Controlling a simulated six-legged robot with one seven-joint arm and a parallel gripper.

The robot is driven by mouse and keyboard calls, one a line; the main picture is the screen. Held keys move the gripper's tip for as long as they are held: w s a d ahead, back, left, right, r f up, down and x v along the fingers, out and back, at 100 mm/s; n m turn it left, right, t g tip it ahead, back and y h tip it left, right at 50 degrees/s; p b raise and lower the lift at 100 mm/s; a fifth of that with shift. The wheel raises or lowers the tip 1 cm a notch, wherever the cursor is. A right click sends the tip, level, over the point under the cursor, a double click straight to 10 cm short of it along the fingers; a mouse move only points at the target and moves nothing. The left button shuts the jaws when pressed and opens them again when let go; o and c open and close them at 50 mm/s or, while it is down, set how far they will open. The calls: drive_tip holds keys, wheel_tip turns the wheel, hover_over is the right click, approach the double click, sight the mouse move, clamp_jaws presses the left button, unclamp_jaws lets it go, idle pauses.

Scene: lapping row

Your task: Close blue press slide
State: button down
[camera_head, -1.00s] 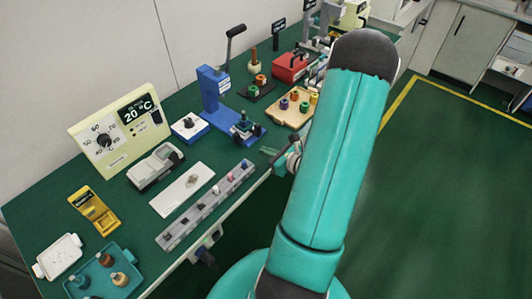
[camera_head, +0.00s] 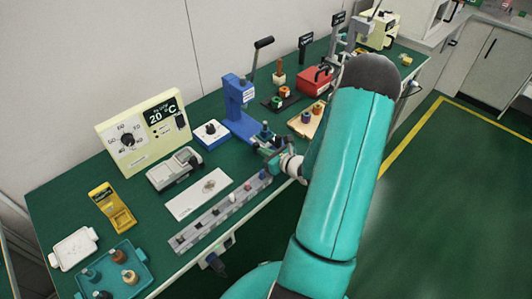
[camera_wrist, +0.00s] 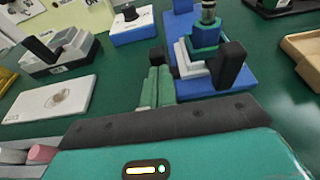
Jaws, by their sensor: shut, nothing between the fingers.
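The blue press (camera_head: 235,98) stands on the green bench, with an upright column and a lever with a black grip at its top. Its slide (camera_wrist: 204,52) sits on the blue base (camera_wrist: 238,84), carrying a blue nest with a dark cylindrical part and an upright black handle (camera_wrist: 231,64). The slide appears drawn out in front of the column, toward the bench's front edge. My gripper (camera_wrist: 158,72) is shut and empty, just left of the slide in the wrist view. In the head view my gripper (camera_head: 267,150) is at the press's front; contact cannot be told.
A grey rail with several parts (camera_head: 215,215) and a white plate (camera_head: 185,204) lie nearer. A wooden tray (camera_head: 300,127) and a red box (camera_head: 314,81) stand beyond the press.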

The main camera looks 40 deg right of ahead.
drive_tip(key=w, duration=1)
drive_tip(key=shift+w+a, duration=0.15)
drive_tip(key=shift+w, duration=0.6)
drive_tip(key=shift+w+r, duration=0.1)
drive_tip(key=shift+r, duration=0.05)
drive_tip(key=shift+w+a, duration=0.1)
